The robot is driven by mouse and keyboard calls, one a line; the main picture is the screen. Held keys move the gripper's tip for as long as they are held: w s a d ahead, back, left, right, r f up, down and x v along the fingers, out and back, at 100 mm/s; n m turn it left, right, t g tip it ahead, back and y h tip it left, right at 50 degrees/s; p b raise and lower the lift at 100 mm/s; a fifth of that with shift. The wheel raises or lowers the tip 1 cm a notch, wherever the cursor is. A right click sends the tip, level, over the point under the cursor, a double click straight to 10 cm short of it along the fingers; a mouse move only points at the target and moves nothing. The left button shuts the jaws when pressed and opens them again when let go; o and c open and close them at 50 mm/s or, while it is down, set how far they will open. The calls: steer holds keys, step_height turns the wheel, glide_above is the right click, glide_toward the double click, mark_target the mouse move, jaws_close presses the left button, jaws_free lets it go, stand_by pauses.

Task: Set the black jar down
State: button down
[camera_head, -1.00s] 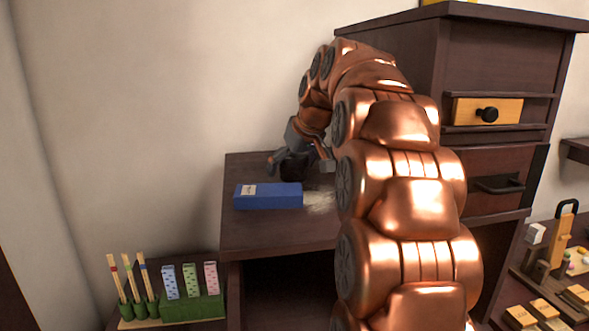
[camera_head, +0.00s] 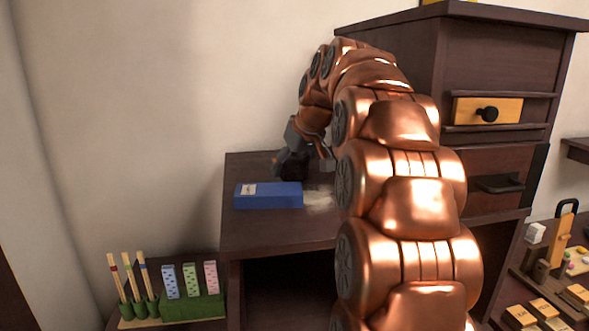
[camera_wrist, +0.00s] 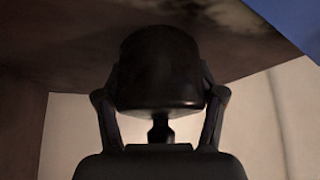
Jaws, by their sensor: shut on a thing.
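The black jar (camera_wrist: 158,65) fills the middle of the wrist view, between the two fingers of my gripper (camera_wrist: 160,90), which is shut on it. In the head view my gripper (camera_head: 292,163) is low at the back of the dark wooden cabinet top (camera_head: 265,232), just behind a blue box (camera_head: 268,196). The jar is a dark shape there, hard to tell from the gripper. The jar's far end is at or close to the dark surface; I cannot tell whether it touches.
A pale patch (camera_head: 318,198) lies right of the blue box. A tall drawer cabinet (camera_head: 400,55) stands at the right, close to my arm. A green holder (camera_head: 195,308) with patterned blocks and sticks is at lower left. The cabinet top's front left is clear.

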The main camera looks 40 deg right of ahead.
steer(key=shift+r, duration=1.8)
steer(key=s+a+b, duration=0.1)
steer(key=s+a, duration=0.1)
steer(key=s, duration=0.3)
steer(key=s+a+r+b, duration=0.1)
steer(key=s+a, duration=0.1)
steer(key=s, duration=0.2)
steer(key=s+a+b, duration=0.1)
steer(key=s+a, duration=0.1)
steer(key=s, duration=0.3)
steer(key=shift+s+a+r, duration=0.2)
steer(key=shift+s+a, duration=0.1)
